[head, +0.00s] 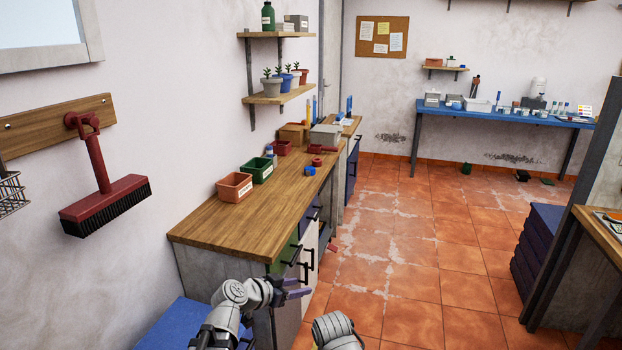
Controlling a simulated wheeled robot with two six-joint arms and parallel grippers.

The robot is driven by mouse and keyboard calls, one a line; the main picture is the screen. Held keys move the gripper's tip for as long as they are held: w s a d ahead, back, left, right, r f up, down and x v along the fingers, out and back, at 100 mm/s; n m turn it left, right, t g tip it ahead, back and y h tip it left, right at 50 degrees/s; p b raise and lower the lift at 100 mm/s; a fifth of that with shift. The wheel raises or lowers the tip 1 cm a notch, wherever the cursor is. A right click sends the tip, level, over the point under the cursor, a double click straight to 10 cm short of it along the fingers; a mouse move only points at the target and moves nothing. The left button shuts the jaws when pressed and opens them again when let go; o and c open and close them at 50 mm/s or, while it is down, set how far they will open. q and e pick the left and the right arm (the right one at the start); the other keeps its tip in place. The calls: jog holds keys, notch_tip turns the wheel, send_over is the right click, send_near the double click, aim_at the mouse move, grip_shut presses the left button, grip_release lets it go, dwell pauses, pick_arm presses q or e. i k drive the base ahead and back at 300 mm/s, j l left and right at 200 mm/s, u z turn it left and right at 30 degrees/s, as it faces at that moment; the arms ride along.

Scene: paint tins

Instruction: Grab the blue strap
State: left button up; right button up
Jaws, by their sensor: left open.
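A small blue item (310,171), which may be the coiled blue strap, lies on the wooden worktop near its right edge. It is too small to tell its exact shape. A red coil (316,161) lies just behind it. My left gripper (303,287) is open and empty. It is low in front of the drawer fronts, below the worktop edge and well short of the blue item. Of my right arm only a rounded link shows at the bottom edge; its gripper is out of view.
On the wooden worktop (215,225) stand an orange bin (235,187), a green bin (262,169) and a red bin (281,148). Drawer handles stick out beside my left gripper. A red brush (105,205) hangs on the left wall. The tiled floor (420,270) is mostly clear.

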aim_at(308, 170)
jog(key=i+l, duration=0.35)
jog(key=i, duration=0.2)
jog(key=i+l, duration=0.35)
jog(key=i, duration=0.2)
jog(key=i+l, duration=0.35)
jog(key=i, duration=0.25)
jog(key=i+l, duration=0.35)
jog(key=i, duration=0.2)
jog(key=i+l, duration=0.4)
jog(key=i, duration=0.15)
jog(key=i+l+u, duration=0.25)
jog(key=i, duration=0.2)
jog(key=u, duration=1)
